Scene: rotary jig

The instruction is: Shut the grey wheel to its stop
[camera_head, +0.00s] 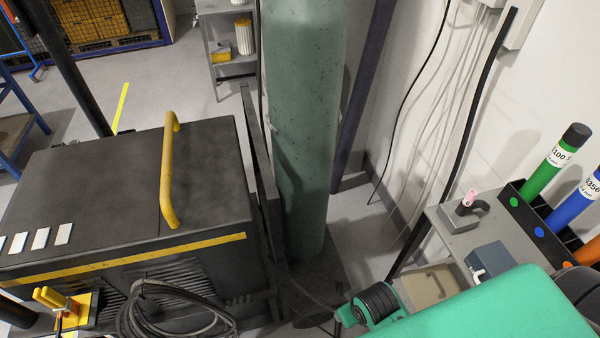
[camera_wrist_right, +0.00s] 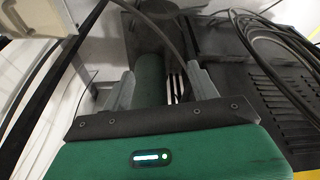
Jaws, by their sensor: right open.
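I cannot make out the grey wheel in either view. A tall green gas cylinder (camera_head: 300,130) stands upright in the middle of the head view, its top cut off by the picture edge. In the right wrist view, a green rounded body (camera_wrist_right: 150,72), seemingly this cylinder, shows beyond the fingers. My right gripper (camera_wrist_right: 160,75) is open, its two grey fingers apart, with nothing clearly held between them. The gripper is not clearly seen in the head view, where part of my green right arm (camera_head: 490,312) fills the lower right. My left gripper is not in view.
A dark machine with a yellow handle (camera_head: 168,175) fills the left, with coiled cables (camera_head: 170,312) at its front. At right, a grey shelf (camera_head: 455,222) carries small boxes beside green and blue tubes (camera_head: 556,160). Cables hang along the white wall.

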